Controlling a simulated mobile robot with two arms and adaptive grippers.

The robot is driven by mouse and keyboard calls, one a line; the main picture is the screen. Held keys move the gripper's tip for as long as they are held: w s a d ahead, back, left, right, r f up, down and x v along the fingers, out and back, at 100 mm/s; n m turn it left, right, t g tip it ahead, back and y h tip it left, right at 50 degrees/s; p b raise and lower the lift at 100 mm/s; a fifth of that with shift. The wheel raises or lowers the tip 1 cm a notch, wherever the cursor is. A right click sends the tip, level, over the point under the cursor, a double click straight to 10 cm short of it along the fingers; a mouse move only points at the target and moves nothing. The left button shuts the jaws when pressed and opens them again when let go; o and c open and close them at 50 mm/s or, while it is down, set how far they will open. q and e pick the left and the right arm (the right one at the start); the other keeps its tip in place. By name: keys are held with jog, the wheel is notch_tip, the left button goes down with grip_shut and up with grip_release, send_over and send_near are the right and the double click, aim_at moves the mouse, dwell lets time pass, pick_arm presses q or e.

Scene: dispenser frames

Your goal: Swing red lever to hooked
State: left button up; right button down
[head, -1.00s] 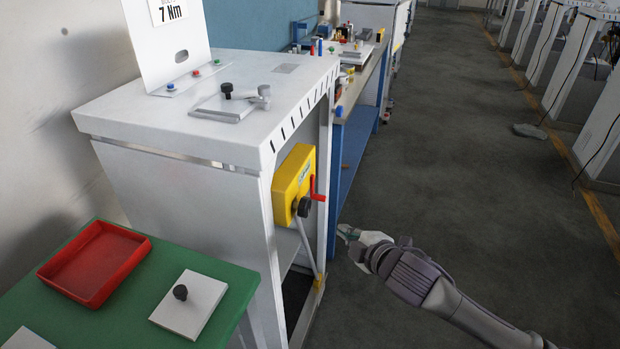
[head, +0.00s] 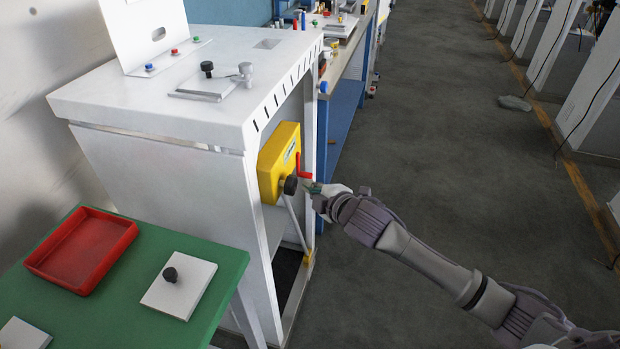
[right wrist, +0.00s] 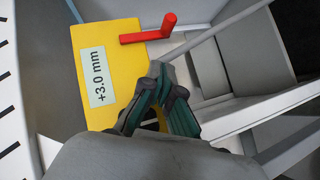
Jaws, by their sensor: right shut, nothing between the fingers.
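The red lever (head: 302,172) sticks out from the right side of the yellow box (head: 280,158), which is mounted inside the open side of the white cabinet. In the right wrist view the lever (right wrist: 150,31) has a long arm and an upright end knob, and the yellow box (right wrist: 100,48) bears a "+3.0 mm" label. My left gripper is not in view.
The white cabinet (head: 160,170) stands by the wall, its front post right beside my right gripper. A green table (head: 100,315) with a red tray (head: 82,250) is at the left. A blue workbench (head: 345,110) stands behind.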

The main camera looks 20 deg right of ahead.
aim_at(303, 175)
jog(key=w, duration=0.1)
jog(key=w+f, duration=0.1)
jog(key=w, duration=0.1)
jog(key=w+f, duration=0.1)
jog(key=shift+w+d+f, duration=0.1)
jog(key=shift+w+d, duration=0.3)
jog(key=shift+w+d+f+p, duration=0.25)
jog(key=shift+w+f+p, duration=0.05)
jog(key=shift+w, duration=0.05)
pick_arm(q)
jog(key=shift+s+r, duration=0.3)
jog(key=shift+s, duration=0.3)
